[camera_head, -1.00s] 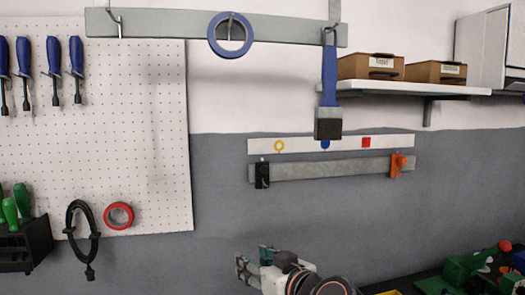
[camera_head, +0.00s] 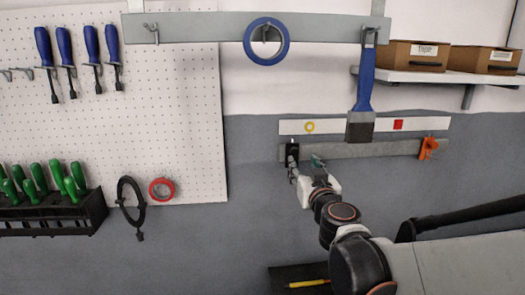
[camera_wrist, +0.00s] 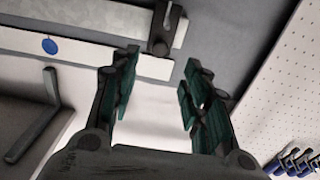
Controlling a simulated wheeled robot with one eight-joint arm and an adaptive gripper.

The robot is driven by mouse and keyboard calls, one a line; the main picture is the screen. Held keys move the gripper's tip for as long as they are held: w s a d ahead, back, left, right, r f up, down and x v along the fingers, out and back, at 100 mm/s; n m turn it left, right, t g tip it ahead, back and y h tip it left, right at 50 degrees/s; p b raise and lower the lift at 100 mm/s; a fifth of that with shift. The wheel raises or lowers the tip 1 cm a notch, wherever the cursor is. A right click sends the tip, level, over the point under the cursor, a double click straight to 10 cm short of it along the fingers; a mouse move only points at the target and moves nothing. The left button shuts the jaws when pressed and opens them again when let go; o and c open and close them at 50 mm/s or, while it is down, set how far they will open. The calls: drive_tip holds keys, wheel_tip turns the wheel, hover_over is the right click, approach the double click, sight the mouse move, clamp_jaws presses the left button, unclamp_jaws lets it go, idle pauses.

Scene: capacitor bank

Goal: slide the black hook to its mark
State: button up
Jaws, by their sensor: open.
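The black hook (camera_head: 292,153) sits at the left end of the grey lower rail (camera_head: 370,150). It also shows at the top of the wrist view (camera_wrist: 165,30). Above the rail in the head view, a white strip (camera_head: 345,126) carries a yellow ring mark (camera_head: 309,127) and a red square mark (camera_head: 398,125). A blue dot mark shows in the wrist view (camera_wrist: 49,46); the hanging brush hides it in the head view. My gripper (camera_head: 304,167) is open and empty, just below and right of the black hook. In the wrist view its fingers (camera_wrist: 160,66) are apart, short of the hook.
An orange hook (camera_head: 428,147) sits at the rail's right end. A blue-handled brush (camera_head: 363,90) hangs over the strip's middle from the upper rail (camera_head: 200,27), which also holds blue tape (camera_head: 266,41). The rail between the hooks looks clear.

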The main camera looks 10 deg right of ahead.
sight(296, 153)
drive_tip(key=w, duration=1.1)
drive_tip(key=shift+d, duration=0.1)
drive_tip(key=shift+s, duration=0.1)
clamp_jaws()
drive_tip(key=shift+d, duration=0.1)
